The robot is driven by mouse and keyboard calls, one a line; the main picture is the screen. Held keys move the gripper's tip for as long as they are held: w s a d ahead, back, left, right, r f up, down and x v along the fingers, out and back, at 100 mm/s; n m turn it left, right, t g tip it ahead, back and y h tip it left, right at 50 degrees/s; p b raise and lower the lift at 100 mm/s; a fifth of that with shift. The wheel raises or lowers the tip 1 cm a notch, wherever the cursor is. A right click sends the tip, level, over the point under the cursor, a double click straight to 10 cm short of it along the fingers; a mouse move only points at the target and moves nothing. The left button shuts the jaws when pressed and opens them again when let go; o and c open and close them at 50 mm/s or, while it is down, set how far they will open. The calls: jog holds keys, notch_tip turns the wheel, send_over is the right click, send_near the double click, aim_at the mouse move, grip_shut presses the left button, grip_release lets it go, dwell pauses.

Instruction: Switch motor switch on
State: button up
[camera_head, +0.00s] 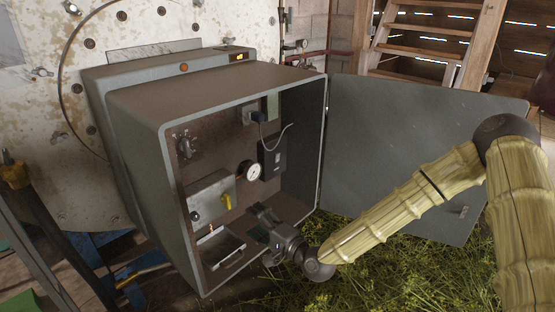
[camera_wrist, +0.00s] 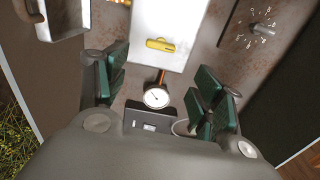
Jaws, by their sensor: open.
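An open grey cabinet (camera_head: 140,97) holds several controls on its brown back panel. A pale metal box (camera_head: 207,192) with a yellow lever (camera_head: 227,203) sits at lower left; the lever also shows in the wrist view (camera_wrist: 160,45). A black box (camera_head: 272,158) with a small light part is to its right, partly hidden by my gripper in the wrist view (camera_wrist: 142,118). A rotary knob (camera_head: 185,145) is at upper left. No readable label shows which is the motor switch. My gripper (camera_head: 258,223) is open and empty inside the cabinet's lower front, apart from these controls.
A round gauge (camera_head: 253,171) sits between the metal box and the black box. A metal handle (camera_head: 225,257) lies low in the cabinet. The open door (camera_head: 410,150) is on the right, behind my arm. Cut herbs (camera_head: 400,275) cover the floor.

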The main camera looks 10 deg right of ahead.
grip_shut()
dwell(1.3)
